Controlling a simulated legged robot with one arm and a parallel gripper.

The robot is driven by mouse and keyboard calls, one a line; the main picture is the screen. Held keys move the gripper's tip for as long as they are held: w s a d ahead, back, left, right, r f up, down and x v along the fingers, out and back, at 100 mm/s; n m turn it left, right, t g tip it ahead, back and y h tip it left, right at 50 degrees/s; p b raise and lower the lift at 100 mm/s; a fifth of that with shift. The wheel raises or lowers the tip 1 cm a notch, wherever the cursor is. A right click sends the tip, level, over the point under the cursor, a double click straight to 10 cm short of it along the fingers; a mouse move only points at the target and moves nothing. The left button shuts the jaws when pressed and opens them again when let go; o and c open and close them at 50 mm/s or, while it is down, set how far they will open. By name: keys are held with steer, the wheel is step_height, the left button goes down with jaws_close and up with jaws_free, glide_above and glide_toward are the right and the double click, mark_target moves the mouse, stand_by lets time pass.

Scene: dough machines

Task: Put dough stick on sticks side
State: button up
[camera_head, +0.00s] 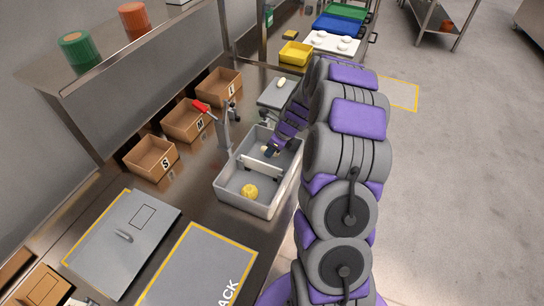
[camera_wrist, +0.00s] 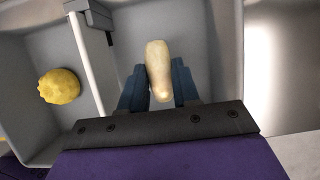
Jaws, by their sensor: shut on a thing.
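A pale, elongated dough stick (camera_wrist: 157,60) lies between the blue fingers of my gripper (camera_wrist: 158,84) in the wrist view. My gripper is shut on it near its lower end. In the head view my gripper (camera_head: 271,150) reaches into the far compartment of a grey two-part bin (camera_head: 225,193). I cannot tell whether the stick touches the bin floor. A white divider (camera_head: 260,168) splits the bin; it also shows in the wrist view (camera_wrist: 90,65). A yellow, round dough lump (camera_head: 249,191) lies in the near compartment; it shows left of the divider in the wrist view (camera_wrist: 59,86).
A lever press with a red handle (camera_head: 201,106) stands beside the bin. Cardboard boxes marked S (camera_head: 152,158), M (camera_head: 184,124) and L (camera_head: 219,87) line the back. A grey device (camera_head: 277,95) with a pale piece on top stands beyond the bin.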

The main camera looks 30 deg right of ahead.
steer(key=f, duration=0.2)
steer(key=f+b, duration=0.1)
steer(key=shift+d+f, duration=0.2)
steer(key=shift+d, duration=0.05)
steer(key=shift+d+f, duration=0.15)
steer(key=shift+f, duration=0.05)
steer(key=shift+r, duration=0.1)
steer(key=o, duration=0.9)
steer(key=shift+a, duration=0.2)
steer(key=shift+o, duration=0.7)
steer(key=shift+d, duration=0.1)
